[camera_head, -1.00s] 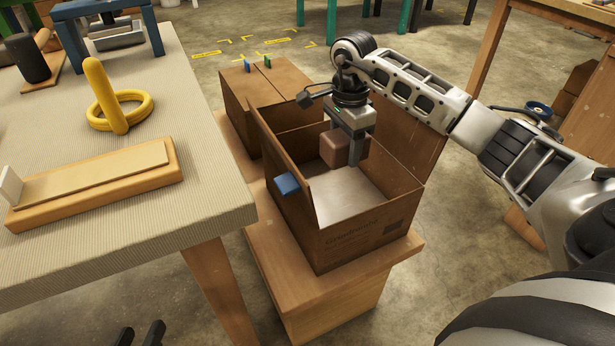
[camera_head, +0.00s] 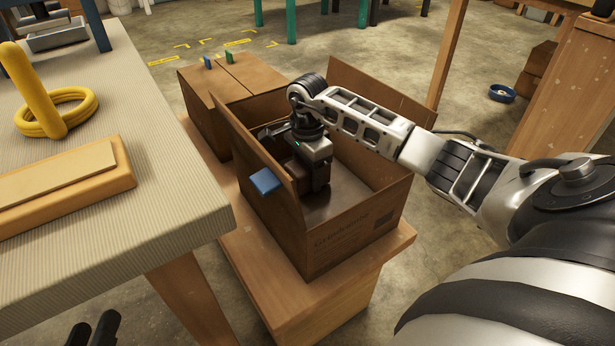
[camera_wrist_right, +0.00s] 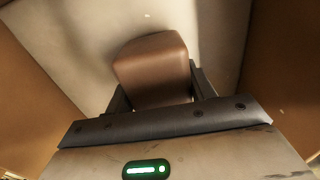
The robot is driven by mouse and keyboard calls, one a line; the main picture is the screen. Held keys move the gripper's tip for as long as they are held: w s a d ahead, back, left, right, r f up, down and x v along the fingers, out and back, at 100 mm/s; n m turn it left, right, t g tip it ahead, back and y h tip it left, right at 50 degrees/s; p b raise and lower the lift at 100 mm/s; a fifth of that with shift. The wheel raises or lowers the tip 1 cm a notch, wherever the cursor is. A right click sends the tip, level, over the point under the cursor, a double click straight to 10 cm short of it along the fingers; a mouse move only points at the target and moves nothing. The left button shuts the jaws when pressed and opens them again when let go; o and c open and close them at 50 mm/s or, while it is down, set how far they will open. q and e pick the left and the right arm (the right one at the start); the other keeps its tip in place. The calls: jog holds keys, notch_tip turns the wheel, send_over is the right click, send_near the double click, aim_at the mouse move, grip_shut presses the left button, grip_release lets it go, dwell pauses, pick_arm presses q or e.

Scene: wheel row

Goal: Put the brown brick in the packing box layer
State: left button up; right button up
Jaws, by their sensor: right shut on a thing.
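The brown brick (camera_wrist_right: 152,62) is between the fingers of my right gripper (camera_wrist_right: 160,92) in the right wrist view, over the pale floor of the open packing box. In the head view, my right gripper (camera_head: 316,190) is down inside the packing box (camera_head: 345,235), shut on the brick (camera_head: 296,177), which is partly hidden by the gripper. I cannot tell whether the brick touches the box floor. My left gripper (camera_head: 93,329) shows only as two dark fingertips at the bottom edge, apart and empty, beside the table.
A blue tab (camera_head: 265,181) sticks out on the box's left wall. The box stands on a wooden stand (camera_head: 290,275), with a closed carton (camera_head: 235,80) behind. The table (camera_head: 130,210) at left holds a yellow ring with a peg (camera_head: 55,112) and a wooden board (camera_head: 70,180).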

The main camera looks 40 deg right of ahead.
jog(key=shift+f, duration=0.35)
jog(key=shift+r, duration=0.1)
jog(key=o, duration=1.5)
jog(key=shift+f, duration=0.2)
jog(key=shift+c, duration=0.2)
